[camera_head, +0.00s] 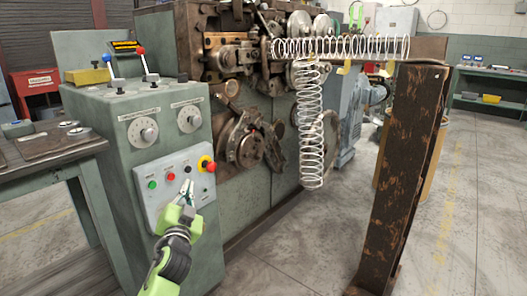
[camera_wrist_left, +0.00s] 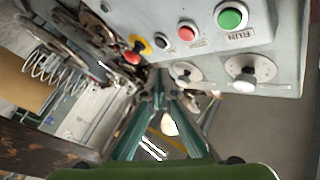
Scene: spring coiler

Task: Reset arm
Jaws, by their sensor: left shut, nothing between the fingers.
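My left gripper (camera_head: 187,187) is in front of the button panel (camera_head: 147,206) of the grey-green control cabinet (camera_head: 122,110). Its fingers are shut with nothing between them. The panel has a green button (camera_head: 152,185), a red button (camera_head: 170,177), a black button (camera_head: 187,168) and a red emergency stop on yellow (camera_head: 208,165). In the left wrist view my gripper (camera_wrist_left: 160,82) has its tips together below the panel's buttons, including a green button labelled RUN (camera_wrist_left: 231,16) and a red one (camera_wrist_left: 187,33). Contact with the panel cannot be told. My right gripper does not show.
The spring coiler (camera_head: 245,140) stands right of the cabinet, with one wire spring (camera_head: 340,48) lying across and another (camera_head: 309,125) hanging. A rusty steel post (camera_head: 408,165) stands at the right. A workbench (camera_head: 45,150) is at the left. The floor (camera_head: 300,250) between is clear.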

